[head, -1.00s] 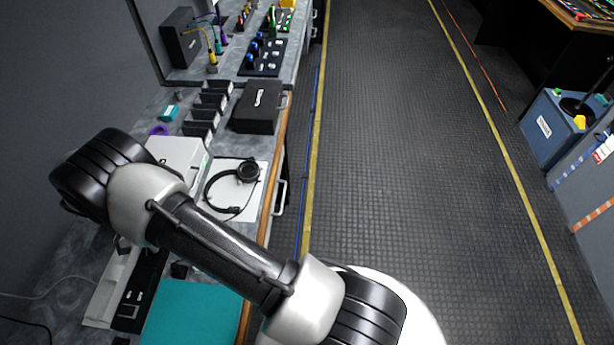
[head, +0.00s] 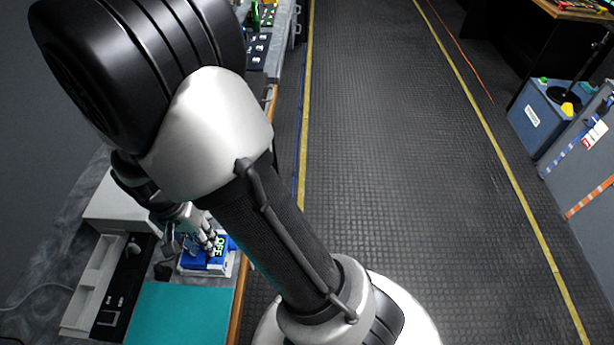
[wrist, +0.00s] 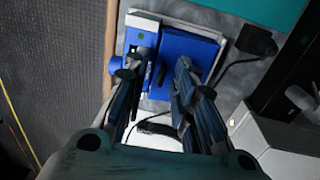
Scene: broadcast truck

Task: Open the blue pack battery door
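The blue pack (head: 218,262) sits on the bench, with a green OFF marking in the head view. In the wrist view the blue pack (wrist: 190,48) has a wide blue panel and a narrower blue-and-white strip (wrist: 141,42) on its left with a small green dot. I cannot tell which part is the battery door or whether it is open. My gripper (head: 192,240) is over the pack. In the wrist view my gripper (wrist: 158,70) has its two fingers apart, tips over the pack's near part, nothing seen held. Whether they touch it is unclear.
A teal mat (head: 180,312) lies in front of the pack. A grey-white box (head: 112,205) and a black device (head: 128,280) stand to the left. A dark plug with a cable (wrist: 257,40) lies right of the pack in the wrist view. The bench's wooden edge is close.

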